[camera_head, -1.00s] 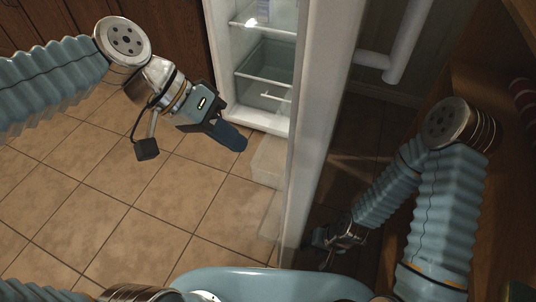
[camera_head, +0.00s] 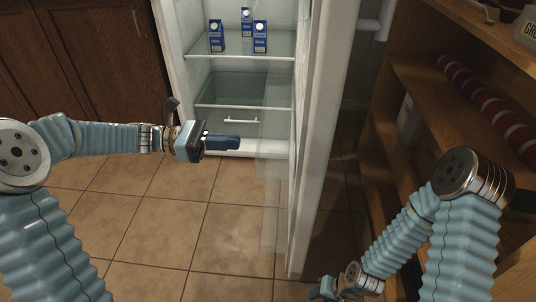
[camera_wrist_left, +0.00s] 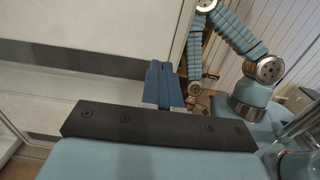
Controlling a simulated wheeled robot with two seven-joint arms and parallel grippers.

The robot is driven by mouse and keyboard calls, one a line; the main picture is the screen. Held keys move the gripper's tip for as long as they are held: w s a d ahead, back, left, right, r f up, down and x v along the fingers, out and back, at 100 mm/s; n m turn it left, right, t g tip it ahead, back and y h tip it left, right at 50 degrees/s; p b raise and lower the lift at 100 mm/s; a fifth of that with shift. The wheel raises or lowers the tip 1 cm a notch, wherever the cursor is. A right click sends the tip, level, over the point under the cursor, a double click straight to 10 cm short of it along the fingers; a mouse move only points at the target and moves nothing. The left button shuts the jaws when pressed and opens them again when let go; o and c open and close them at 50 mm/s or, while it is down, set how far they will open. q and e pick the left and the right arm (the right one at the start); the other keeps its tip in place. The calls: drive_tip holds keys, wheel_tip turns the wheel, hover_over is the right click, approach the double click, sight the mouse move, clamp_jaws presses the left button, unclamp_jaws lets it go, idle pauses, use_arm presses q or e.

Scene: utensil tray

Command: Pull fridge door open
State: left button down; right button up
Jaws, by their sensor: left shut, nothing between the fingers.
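The fridge (camera_head: 172,62) stands at the top middle of the head view with its inside exposed. Its door (camera_head: 318,130) is swung open and points toward me, seen nearly edge-on, with clear bins on its inner side. My left gripper (camera_head: 238,142) is shut and empty, in front of the fridge's lower part and left of the door. In the left wrist view, its blue fingers (camera_wrist_left: 163,82) are together in front of a pale panel. My right gripper (camera_head: 330,290) is low, right of the door's lower end; its jaws are too small to judge. The door's handle is not visible.
Several blue-and-white cartons (camera_head: 260,36) stand on the fridge's upper shelf, above a clear drawer (camera_head: 240,92). Tiled floor (camera_head: 150,235) is clear at left.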

use_arm(q)
drive_tip(key=d+b, duration=0.1)
drive_tip(key=d, duration=1.2)
drive_tip(key=shift+w+d, duration=0.1)
drive_tip(key=shift+d, duration=0.2)
